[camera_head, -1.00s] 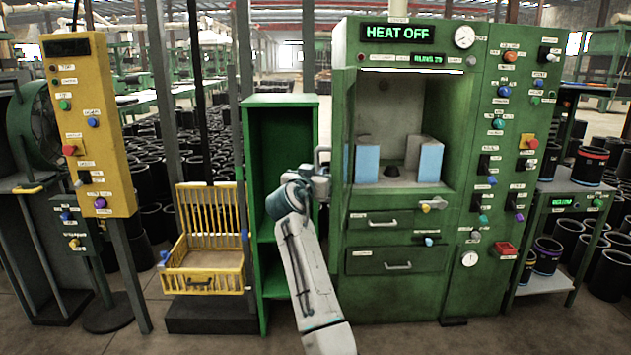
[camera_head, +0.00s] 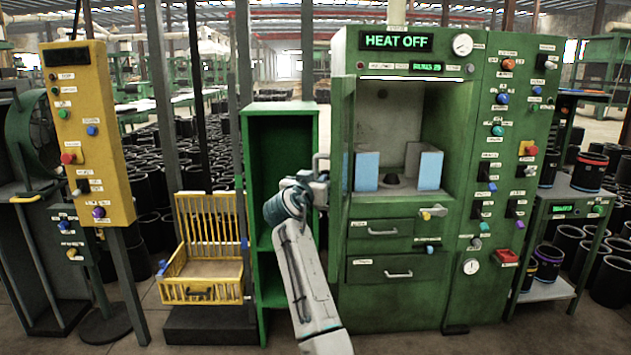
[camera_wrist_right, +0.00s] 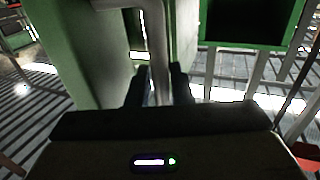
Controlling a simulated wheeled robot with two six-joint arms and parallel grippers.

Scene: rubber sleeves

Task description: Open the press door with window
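The press door (camera_head: 348,130) is the thin green panel at the left edge of the press opening. It stands swung out to the left and shows nearly edge-on, so its window is hardly visible. The chamber (camera_head: 390,110) behind it is open to view. My right gripper (camera_head: 322,172) is at the door's outer side, at its handle (camera_head: 320,157). In the right wrist view the grey handle bar (camera_wrist_right: 158,50) runs down between the two dark fingers (camera_wrist_right: 160,85), which appear closed around it. My left gripper is not in view.
Blue-faced blocks (camera_head: 366,170) stand in the chamber. A green open cabinet (camera_head: 282,150) stands close left of the door and my arm. A yellow basket (camera_head: 205,270) is further left. Drawers (camera_head: 380,268) are below the chamber, and a control panel (camera_head: 505,130) is to its right.

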